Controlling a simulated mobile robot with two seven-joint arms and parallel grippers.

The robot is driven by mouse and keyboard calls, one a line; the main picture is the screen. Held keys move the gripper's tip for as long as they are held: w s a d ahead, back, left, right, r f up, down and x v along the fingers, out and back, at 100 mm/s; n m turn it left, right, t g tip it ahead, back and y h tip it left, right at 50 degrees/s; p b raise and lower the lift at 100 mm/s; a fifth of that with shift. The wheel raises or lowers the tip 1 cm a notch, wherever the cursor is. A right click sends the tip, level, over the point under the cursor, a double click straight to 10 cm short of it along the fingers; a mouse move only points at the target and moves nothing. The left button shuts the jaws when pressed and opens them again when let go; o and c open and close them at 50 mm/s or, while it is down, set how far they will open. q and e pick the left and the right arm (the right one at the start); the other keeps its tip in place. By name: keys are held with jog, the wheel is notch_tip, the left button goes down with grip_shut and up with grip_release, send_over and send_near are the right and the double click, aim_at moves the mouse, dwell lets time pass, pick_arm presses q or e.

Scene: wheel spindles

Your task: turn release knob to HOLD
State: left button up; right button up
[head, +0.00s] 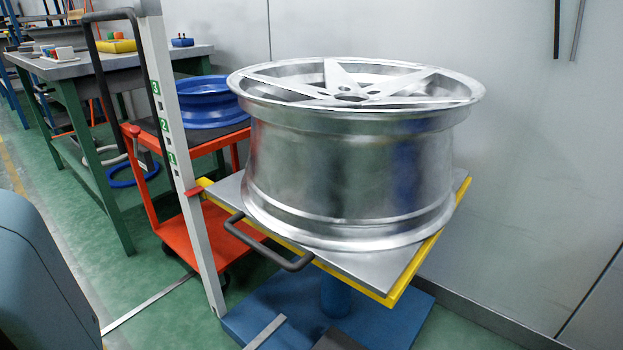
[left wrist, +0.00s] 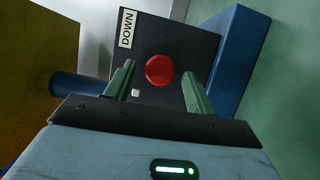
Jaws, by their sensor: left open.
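A round red knob (left wrist: 160,69) is on a dark panel (left wrist: 185,45) in the left wrist view. A white label reading DOWN (left wrist: 127,28) is at the panel's upper left, and a small pale square (left wrist: 136,92) lies below and left of the knob. No HOLD label shows. My left gripper (left wrist: 157,69) is open, its two green fingers apart, one on each side of the knob in the picture. I cannot tell whether they touch it. The left gripper is not visible in the head view, and my right gripper is in neither view.
A silver wheel (head: 350,165) lies flat on a yellow-edged lift table (head: 405,280) with a black handle (head: 265,245) and blue base (head: 385,315). A grey scale post (head: 180,150) stands beside it. Behind are an orange cart (head: 185,235) with a blue rim (head: 207,103) and a workbench (head: 75,68).

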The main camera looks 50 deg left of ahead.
pick_arm(q)
jog(key=s+a+p, duration=0.1)
jog(key=s, duration=0.6)
jog(key=shift+s, duration=0.1)
dwell(0.4)
